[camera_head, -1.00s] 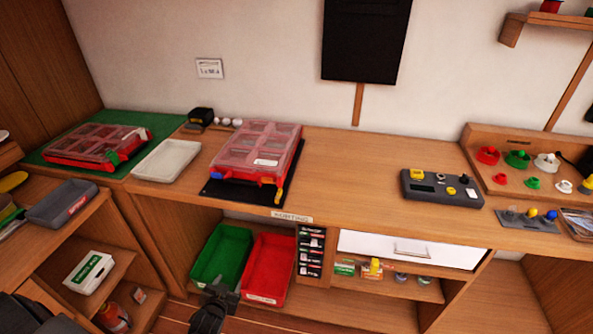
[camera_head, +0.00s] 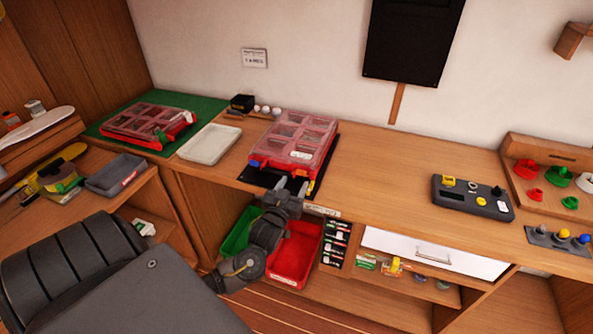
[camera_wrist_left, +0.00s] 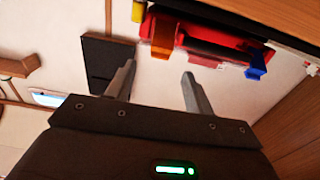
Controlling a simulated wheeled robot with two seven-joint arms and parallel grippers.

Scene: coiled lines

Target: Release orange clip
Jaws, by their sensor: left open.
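A red case with a clear lid (camera_head: 295,140) lies shut on a black mat on the bench. In the left wrist view, the orange clip (camera_wrist_left: 163,38) hangs on the front of the red case (camera_wrist_left: 215,38), with a blue clip (camera_wrist_left: 256,66) at the other end. My left gripper (camera_head: 292,185) is open and empty at the case's front edge. In the left wrist view its two fingers (camera_wrist_left: 159,70) point toward the case, apart from the orange clip. In the head view the gripper partly covers the case's front. My right gripper is not in view.
A second red case (camera_head: 148,126) lies on a green mat at the left, beside a white tray (camera_head: 210,144). A green bin and a red bin (camera_head: 295,254) stand below the bench. A grey button box (camera_head: 472,197) is to the right, with clear bench between.

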